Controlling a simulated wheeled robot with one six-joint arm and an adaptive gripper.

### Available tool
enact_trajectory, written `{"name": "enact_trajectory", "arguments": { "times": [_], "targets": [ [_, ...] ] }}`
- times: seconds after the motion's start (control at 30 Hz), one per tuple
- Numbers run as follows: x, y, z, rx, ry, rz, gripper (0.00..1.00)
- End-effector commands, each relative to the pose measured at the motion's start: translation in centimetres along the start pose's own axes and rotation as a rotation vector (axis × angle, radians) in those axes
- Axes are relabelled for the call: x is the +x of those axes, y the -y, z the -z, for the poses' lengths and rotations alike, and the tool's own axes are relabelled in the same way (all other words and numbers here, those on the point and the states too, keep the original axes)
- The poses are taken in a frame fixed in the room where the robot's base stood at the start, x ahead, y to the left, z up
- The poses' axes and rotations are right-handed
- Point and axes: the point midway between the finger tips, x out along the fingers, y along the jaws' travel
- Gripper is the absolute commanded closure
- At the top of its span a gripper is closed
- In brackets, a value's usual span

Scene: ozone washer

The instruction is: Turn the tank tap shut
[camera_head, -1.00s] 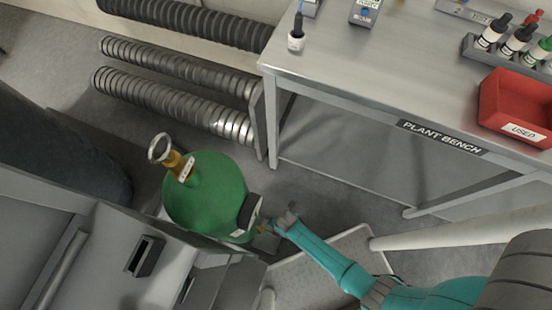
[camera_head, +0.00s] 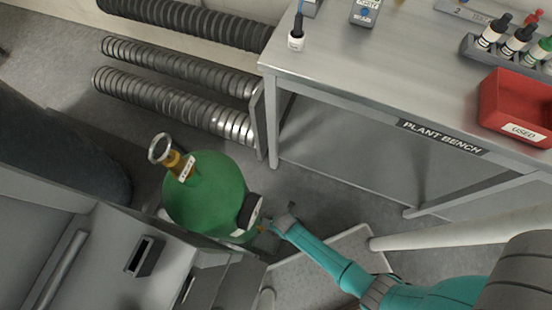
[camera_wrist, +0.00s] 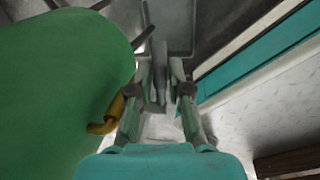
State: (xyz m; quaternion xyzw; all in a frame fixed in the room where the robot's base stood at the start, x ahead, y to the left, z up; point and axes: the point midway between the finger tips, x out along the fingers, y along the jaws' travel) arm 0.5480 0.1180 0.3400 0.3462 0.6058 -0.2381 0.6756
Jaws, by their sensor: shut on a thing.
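The green tank (camera_head: 205,195) stands low on the left, with a brass neck and ring at its top and a dark round part on its right side. It fills the left of the wrist view (camera_wrist: 55,90). A brass spout (camera_wrist: 104,118) sticks out of it beside my left finger. My gripper (camera_head: 272,226) is at the tank's lower right side. In the wrist view its fingers (camera_wrist: 160,85) are close together around a narrow grey piece, apparently the tank tap's handle (camera_wrist: 160,86). The fingers hide most of the tap, so its angle is unclear.
A grey plant bench (camera_head: 350,62) stands at the upper right with a red bin (camera_head: 515,100) and bottles on it. Ribbed hoses (camera_head: 175,105) run along the wall behind the tank. Grey cabinet surfaces lie at lower left. Bare floor shows under the bench.

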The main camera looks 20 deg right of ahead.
Motion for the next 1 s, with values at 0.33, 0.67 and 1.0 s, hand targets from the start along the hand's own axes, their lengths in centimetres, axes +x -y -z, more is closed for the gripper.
{"name": "enact_trajectory", "arguments": {
  "times": [0.33, 0.67, 1.0],
  "targets": [
    [-0.5, 0.1, 0.1, -0.04, 0.173, -0.008, 1.0],
    [-1.0, 0.1, -0.1, -0.068, 0.331, -0.02, 1.0],
    [-1.2, 0.0, -0.2, -0.069, 0.374, -0.028, 1.0]
  ]
}}
